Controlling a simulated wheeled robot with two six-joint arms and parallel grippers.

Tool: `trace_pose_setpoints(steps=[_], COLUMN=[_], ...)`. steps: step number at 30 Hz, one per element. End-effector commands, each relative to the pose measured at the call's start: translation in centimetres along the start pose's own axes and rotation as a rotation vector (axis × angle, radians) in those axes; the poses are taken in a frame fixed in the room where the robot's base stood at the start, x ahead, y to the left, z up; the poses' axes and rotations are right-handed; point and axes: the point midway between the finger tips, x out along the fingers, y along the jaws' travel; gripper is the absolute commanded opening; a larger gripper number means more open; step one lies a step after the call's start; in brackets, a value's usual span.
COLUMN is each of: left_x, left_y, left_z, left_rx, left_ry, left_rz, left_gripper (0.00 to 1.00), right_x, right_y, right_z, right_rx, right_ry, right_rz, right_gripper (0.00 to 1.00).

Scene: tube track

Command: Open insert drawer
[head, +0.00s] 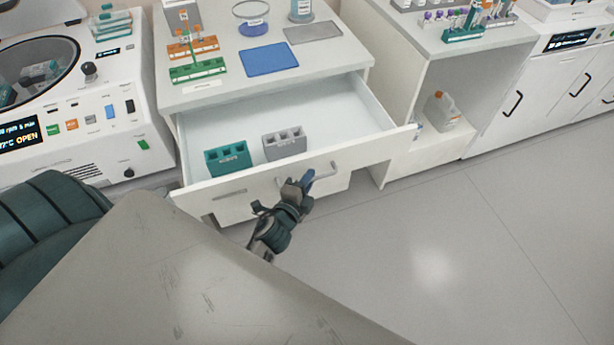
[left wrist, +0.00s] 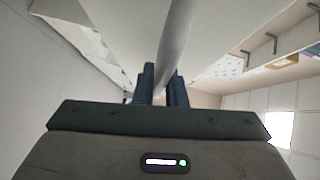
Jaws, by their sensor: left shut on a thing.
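The insert drawer (head: 350,108) is pulled out from the white cabinet in the head view, its inside showing. A teal insert (head: 228,160) and a grey insert (head: 284,144), each with several slots, stand inside near its front. My left gripper (head: 306,180) is at the drawer front, shut on the handle (head: 322,172). In the left wrist view the handle bar (left wrist: 176,45) runs between the two fingers (left wrist: 162,85). My right gripper is in neither view.
A centrifuge (head: 75,85) with its lid open stands at the left. Tube racks (head: 198,70), a blue mat (head: 270,60) and a grey mat (head: 313,32) lie on the countertop above the drawer. An open shelf (head: 430,152) holds a bottle at the right. The floor (head: 460,250) in front is clear.

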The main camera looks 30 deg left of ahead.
Motion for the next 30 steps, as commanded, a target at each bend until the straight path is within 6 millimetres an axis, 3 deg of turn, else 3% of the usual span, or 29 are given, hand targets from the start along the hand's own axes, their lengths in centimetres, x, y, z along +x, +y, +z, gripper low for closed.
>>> trace_pose_setpoints(steps=[5,6,9,20,30], left_x=[0.0,0.0,0.0,-0.4,-6.0], left_y=[0.1,0.1,0.1,0.1,0.4], left_z=[0.0,0.0,0.0,0.0,0.1], left_rx=[0.001,0.001,0.001,0.000,0.000], left_ry=[0.000,0.001,0.000,0.000,0.000], left_rz=[0.001,0.001,0.001,0.000,0.002], left_gripper=[0.00,0.13,0.32,0.32,0.32], right_x=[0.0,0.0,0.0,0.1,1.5], right_y=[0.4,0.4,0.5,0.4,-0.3], right_z=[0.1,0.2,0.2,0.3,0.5], right_rx=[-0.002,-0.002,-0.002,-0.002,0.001], right_ry=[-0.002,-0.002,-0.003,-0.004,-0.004], right_rz=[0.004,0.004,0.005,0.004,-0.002], right_gripper=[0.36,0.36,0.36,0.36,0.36])
